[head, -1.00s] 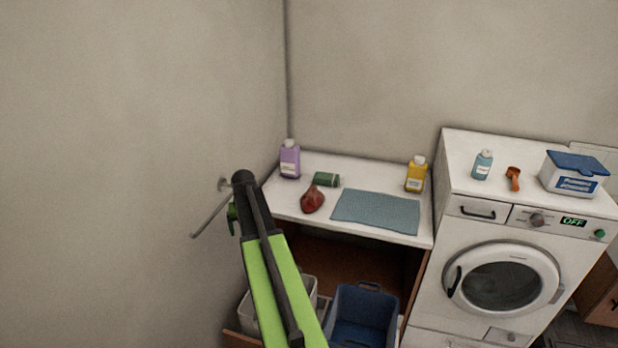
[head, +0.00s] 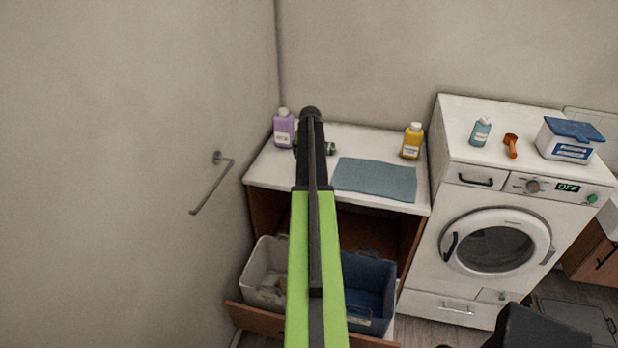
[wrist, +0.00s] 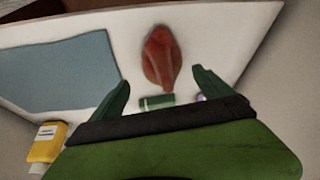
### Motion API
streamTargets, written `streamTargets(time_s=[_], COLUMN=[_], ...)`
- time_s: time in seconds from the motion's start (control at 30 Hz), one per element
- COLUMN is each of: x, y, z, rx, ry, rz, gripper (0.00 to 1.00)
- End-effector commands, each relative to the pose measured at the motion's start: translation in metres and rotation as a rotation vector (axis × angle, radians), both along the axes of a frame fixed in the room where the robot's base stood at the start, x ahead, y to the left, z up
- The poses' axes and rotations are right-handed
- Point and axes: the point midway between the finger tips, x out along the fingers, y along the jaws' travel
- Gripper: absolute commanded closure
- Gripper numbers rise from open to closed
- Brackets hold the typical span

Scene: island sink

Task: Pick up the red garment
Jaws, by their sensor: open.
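The red garment (wrist: 162,57) is a small rounded bundle, narrower at one end, on the white counter (wrist: 110,20) in the wrist view. My gripper (wrist: 160,88) is open, with its two green fingers apart and nothing between them. In the wrist picture the garment shows above and between the fingertips, and I see no contact. In the head view my arm covers the garment, and the gripper is mostly hidden behind the arm's end.
A green rolled item (wrist: 156,102) lies close to the garment. A purple bottle (head: 283,130) stands at the back left and a yellow bottle (head: 412,141) at the back right. A blue-grey cloth (head: 375,179) lies flat. The washing machine (head: 470,200) stands right, the wall left.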

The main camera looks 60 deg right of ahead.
Motion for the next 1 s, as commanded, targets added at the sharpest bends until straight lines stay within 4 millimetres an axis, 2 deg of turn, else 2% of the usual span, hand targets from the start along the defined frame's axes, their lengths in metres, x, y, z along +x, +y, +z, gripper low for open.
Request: streamTargets(time_s=[0.03,0.17,0.43,0.73,0.97,1.0], x=[0.003,0.008,0.011,0.023,0.023,0.023], y=[-0.006,-0.014,-0.017,-0.03,-0.031,-0.031], z=[-0.022,-0.043,-0.048,-0.093,-0.09,-0.09], rx=[0.0,0.0,0.0,0.0,0.0,0.0], ry=[0.0,0.001,0.001,0.0,0.0,0.0], rz=[-0.001,-0.001,-0.001,-0.002,-0.002,-0.002], gripper=[0.1,0.1,0.1,0.1,0.1,0.13])
